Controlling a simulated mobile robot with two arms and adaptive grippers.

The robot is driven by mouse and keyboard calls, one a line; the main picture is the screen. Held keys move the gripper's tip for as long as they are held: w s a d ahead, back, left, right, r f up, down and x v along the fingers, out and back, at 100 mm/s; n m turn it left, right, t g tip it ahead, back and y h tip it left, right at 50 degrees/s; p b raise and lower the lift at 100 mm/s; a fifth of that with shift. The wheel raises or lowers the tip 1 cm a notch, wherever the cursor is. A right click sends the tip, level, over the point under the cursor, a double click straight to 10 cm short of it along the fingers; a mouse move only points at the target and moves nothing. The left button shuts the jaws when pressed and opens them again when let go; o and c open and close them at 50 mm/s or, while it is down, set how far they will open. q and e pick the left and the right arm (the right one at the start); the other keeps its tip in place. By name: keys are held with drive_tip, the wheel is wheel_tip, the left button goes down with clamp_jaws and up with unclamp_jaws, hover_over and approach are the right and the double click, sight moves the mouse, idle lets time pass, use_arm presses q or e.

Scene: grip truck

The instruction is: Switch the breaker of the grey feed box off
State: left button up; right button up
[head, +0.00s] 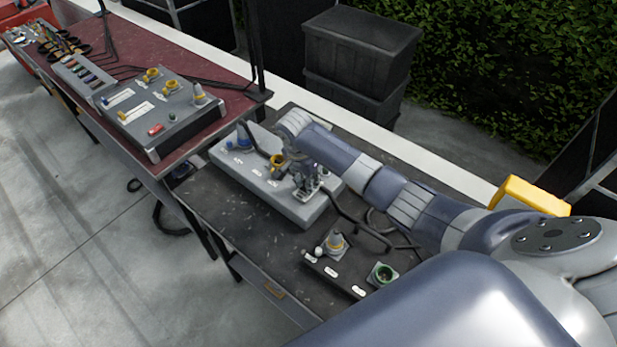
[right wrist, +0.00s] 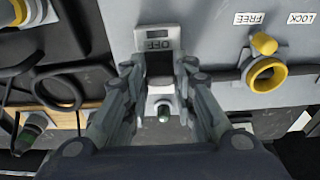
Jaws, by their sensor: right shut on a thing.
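The grey feed box (head: 265,188) lies on the dark table at the centre of the head view. Its breaker (right wrist: 158,68) shows in the right wrist view as a dark lever in a pale plate, with an upside-down OFF label just above it. My right gripper (right wrist: 159,72) has its fingers on both sides of the lever and is shut on it. The fingers hide the lever's sides, and I cannot tell its exact position. In the head view the right gripper (head: 308,184) is over the box's right part. My left gripper is not in view.
A yellow ring (right wrist: 268,73) with FREE and LOCK labels is right of the breaker. A small lamp (right wrist: 163,111) sits below it. A dark box with a green-ringed socket (head: 383,273) is nearer on the table. A red table (head: 215,92) with consoles adjoins at left.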

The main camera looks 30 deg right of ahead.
drive_tip(key=shift+s+a+f+h, duration=0.15)
drive_tip(key=shift+a+h, duration=0.05)
drive_tip(key=shift+h, duration=0.1)
drive_tip(key=o, duration=1.1)
drive_tip(key=shift+c, duration=0.2)
drive_tip(key=shift+r, duration=0.3)
drive_tip(key=v, duration=1.1)
drive_tip(key=shift+r, duration=0.25)
drive_tip(key=shift+a, duration=0.1)
